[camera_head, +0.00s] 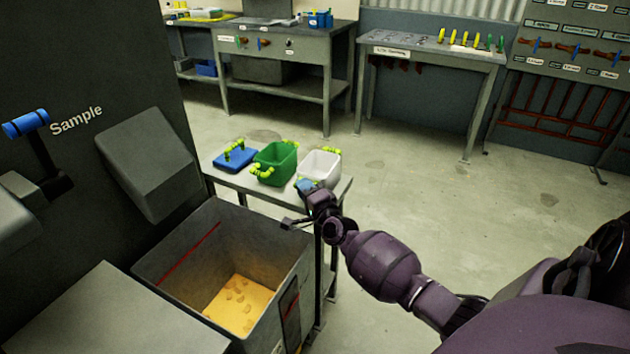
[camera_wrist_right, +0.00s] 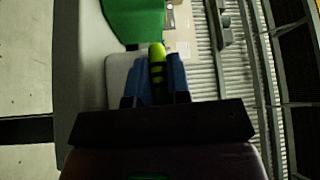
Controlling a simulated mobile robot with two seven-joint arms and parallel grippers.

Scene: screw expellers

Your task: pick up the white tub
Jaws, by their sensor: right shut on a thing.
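The white tub (camera_head: 319,168) stands upright at the right end of a small grey table, with yellow-green handles at its rim. My right gripper (camera_head: 305,186) is at the near side of the tub. In the right wrist view, its blue fingers (camera_wrist_right: 160,76) are shut on a yellow-green handle (camera_wrist_right: 157,58), with the pale tub (camera_wrist_right: 118,78) beside and behind it. The near handle is hidden by the gripper in the head view. My left gripper is not in view.
A grey bin (camera_head: 185,285) with yellow material is in front of the small table (camera_head: 345,188). Open floor (camera_head: 420,190) lies to the right.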

